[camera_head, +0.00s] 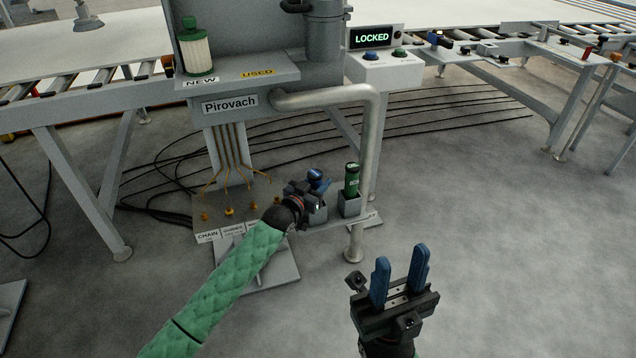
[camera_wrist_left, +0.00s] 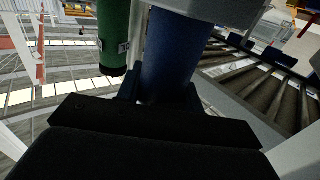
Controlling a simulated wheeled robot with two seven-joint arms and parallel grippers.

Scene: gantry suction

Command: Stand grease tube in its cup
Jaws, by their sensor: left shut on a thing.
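My left gripper (camera_head: 310,192) is shut on a blue tube (camera_head: 317,177) at the small shelf low on the stand. The tube also fills the middle of the left wrist view (camera_wrist_left: 178,50), between the fingers. In the head view the gripper covers its lower part, over or at a grey cup (camera_head: 317,214), so I cannot tell how far it is in. A green tube (camera_head: 352,182) stands upright in the cup to the right (camera_head: 349,206); it also shows beside the blue tube in the wrist view (camera_wrist_left: 114,38). My right gripper (camera_head: 400,277) is open and empty above the floor.
A bent grey pipe (camera_head: 373,140) runs down close behind and right of the cups. Thin tubes with orange ends (camera_head: 229,210) lie on the shelf to the left. A locked control box (camera_head: 384,67) and a filter (camera_head: 195,52) are higher up. The floor at right is clear.

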